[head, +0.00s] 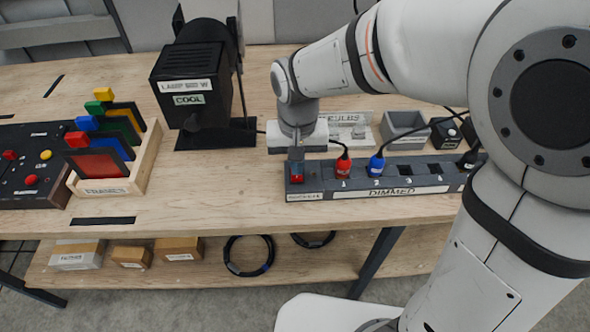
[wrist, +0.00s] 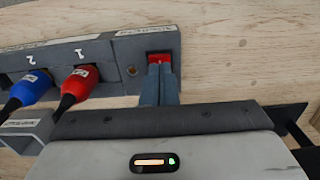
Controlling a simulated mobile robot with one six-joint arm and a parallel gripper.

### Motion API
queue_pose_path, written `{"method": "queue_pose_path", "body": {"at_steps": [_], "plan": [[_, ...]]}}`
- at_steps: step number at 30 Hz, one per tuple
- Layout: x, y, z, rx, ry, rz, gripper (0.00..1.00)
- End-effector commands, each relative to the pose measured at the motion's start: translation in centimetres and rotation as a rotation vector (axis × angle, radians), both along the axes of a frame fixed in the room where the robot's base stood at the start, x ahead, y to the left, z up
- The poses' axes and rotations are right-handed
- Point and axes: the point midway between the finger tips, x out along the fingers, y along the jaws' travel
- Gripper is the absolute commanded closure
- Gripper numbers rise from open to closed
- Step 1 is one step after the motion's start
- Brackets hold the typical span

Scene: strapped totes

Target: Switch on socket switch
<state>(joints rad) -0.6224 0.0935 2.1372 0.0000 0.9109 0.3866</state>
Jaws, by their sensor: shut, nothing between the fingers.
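The socket strip (head: 388,190) is a dark grey block labelled "DIMMED" on the bench. Its red switch (head: 297,179) sits at the strip's left end in the head view. The same red switch (wrist: 159,57) shows at the fingertips in the wrist view. My gripper (head: 296,163) is shut and empty, pointing down over the switch. In the wrist view its fingers (wrist: 159,75) cover part of the switch; I cannot tell whether they touch it or how far it is tilted.
A red plug (head: 343,163) and a blue plug (head: 376,166) stand in sockets 1 and 2, close to my gripper. A black lamp (head: 190,80) stands behind to the left. A frame rack (head: 140,165) and a control panel (head: 30,165) are further left. Bench in front is clear.

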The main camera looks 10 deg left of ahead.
Motion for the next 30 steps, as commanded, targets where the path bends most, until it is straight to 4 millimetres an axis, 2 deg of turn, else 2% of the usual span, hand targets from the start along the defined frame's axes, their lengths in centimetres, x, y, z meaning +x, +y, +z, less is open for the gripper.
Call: {"method": "queue_pose_path", "body": {"at_steps": [30], "plan": [[0.02,-0.04,-0.88,0.0,0.0,-0.001,1.0]]}}
